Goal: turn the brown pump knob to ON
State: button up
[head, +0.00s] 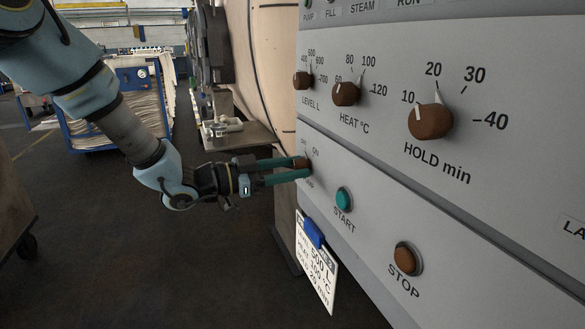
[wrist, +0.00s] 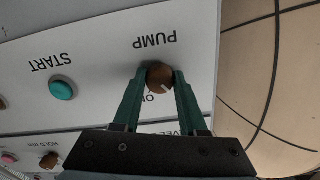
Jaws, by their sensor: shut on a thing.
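The brown pump knob (wrist: 159,77) sits on the pale panel under the upside-down word PUMP in the wrist view. A light pointer line shows on its face, slanting toward the lower right of that view. My gripper (wrist: 160,84) has one green finger on each side of the knob and is shut on it. The head view shows my gripper (head: 302,169) at the panel's left edge. The knob (head: 301,163) is mostly hidden there by the fingers. The OFF and ON marks are partly covered, and I cannot tell which one the pointer meets.
A green START button (head: 344,199) and a brown STOP button (head: 406,258) lie to the right. LEVEL (head: 302,81), HEAT (head: 346,93) and HOLD (head: 430,121) knobs sit above. A white card on a blue clip (head: 313,234) hangs below my gripper.

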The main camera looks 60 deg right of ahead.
grip_shut()
jog(key=shift+f+b, duration=0.15)
jog(key=shift+b, duration=0.35)
jog(key=m+b, duration=1.3)
jog(key=b, duration=0.5)
jog(key=shift+m+b, duration=0.3)
jog(key=shift+b, duration=0.1)
jog(key=o, duration=0.9)
grip_release()
